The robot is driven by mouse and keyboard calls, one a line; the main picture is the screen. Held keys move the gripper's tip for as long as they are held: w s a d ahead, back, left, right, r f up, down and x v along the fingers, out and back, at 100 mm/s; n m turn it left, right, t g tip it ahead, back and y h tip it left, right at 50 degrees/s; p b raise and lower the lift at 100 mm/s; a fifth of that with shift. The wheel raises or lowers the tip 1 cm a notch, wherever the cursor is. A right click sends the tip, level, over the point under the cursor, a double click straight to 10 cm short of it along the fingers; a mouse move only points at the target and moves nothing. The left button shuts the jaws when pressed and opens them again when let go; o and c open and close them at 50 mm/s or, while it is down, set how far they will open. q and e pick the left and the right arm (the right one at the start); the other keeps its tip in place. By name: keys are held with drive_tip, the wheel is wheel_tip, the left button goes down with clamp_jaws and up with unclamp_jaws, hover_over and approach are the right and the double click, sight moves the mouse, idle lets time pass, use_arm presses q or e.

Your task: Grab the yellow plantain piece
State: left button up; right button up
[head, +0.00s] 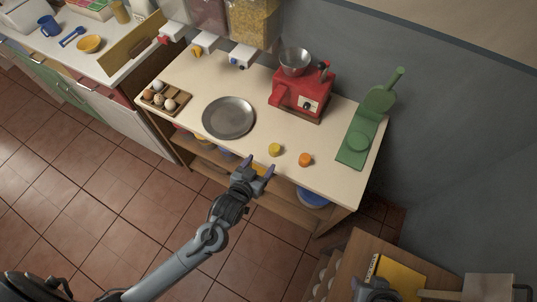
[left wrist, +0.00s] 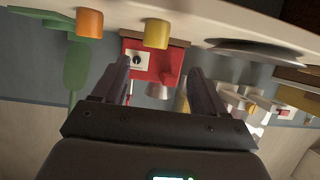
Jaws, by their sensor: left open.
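The yellow plantain piece (head: 275,149) is a short yellow cylinder standing near the front edge of the counter. It also shows in the left wrist view (left wrist: 157,33), upside down, beyond the gap between my fingers. My left gripper (head: 258,167) is open and empty, just in front of the counter edge, close to the yellow piece but apart from it. Its two dark fingers also show in the left wrist view (left wrist: 160,82). A dark part at the bottom right of the head view seems to be my right gripper (head: 376,290); its fingers are not clear.
An orange piece (head: 305,160) stands right of the yellow one. A grey metal plate (head: 229,118) lies to the left. A red machine (head: 301,95) with a metal bowl stands behind, and a green press (head: 359,142) stands to the right. An egg tray (head: 165,98) sits far left.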

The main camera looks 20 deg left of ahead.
sight(274, 151)
use_arm(q)
drive_tip(key=x, duration=0.5)
drive_tip(key=shift+w, duration=0.35)
drive_tip(key=w, duration=0.2)
drive_tip(key=w+d+f, duration=0.1)
drive_tip(key=w, duration=0.1)
drive_tip(key=shift+f, duration=0.1)
drive_tip(key=shift+w+f, duration=0.2)
drive_tip(key=shift+w, duration=0.25)
drive_tip(key=c, duration=1.1)
drive_tip(key=shift+o, duration=0.2)
